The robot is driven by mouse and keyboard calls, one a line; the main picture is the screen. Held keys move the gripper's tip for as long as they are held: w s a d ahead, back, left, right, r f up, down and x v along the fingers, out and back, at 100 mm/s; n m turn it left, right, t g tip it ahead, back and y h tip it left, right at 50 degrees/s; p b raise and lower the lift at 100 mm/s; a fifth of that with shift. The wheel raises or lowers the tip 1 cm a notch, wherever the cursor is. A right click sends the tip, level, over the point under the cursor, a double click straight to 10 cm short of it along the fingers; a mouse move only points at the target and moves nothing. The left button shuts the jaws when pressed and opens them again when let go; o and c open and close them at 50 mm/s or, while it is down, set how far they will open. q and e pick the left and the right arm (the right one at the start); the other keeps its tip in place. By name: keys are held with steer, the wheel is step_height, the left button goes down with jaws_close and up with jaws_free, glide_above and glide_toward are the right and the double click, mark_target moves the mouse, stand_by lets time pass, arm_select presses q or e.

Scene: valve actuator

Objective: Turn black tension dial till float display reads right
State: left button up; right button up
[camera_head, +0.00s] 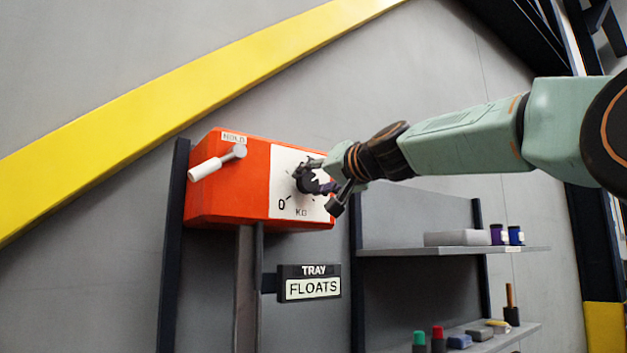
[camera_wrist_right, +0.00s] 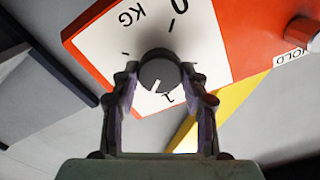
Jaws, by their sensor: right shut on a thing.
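The black tension dial (camera_head: 304,178) is on the white face of the orange box (camera_head: 232,190) on the wall. My right gripper (camera_head: 322,184) reaches it from the right and partly hides it. In the right wrist view, the dial (camera_wrist_right: 160,72) sits between the two fingers of my right gripper (camera_wrist_right: 160,78), which is shut on it. Its white pointer mark points down and slightly left, near the "1". The display (camera_head: 313,288) below the box reads "FLOATS" under the label "TRAY". My left gripper is not in view.
A white-handled lever (camera_head: 215,163) labelled HOLD is on the box's left side. Shelves (camera_head: 450,250) at the right hold a grey block (camera_head: 457,238), purple and blue jars (camera_head: 507,235), and smaller items lower down. A yellow beam (camera_head: 180,105) crosses the wall above.

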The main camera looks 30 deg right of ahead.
stand_by(0.4)
steer(key=o, duration=1.2)
steer(key=shift+c, duration=0.2)
steer(key=shift+r, duration=4.9)
steer(key=shift+r, duration=0.1)
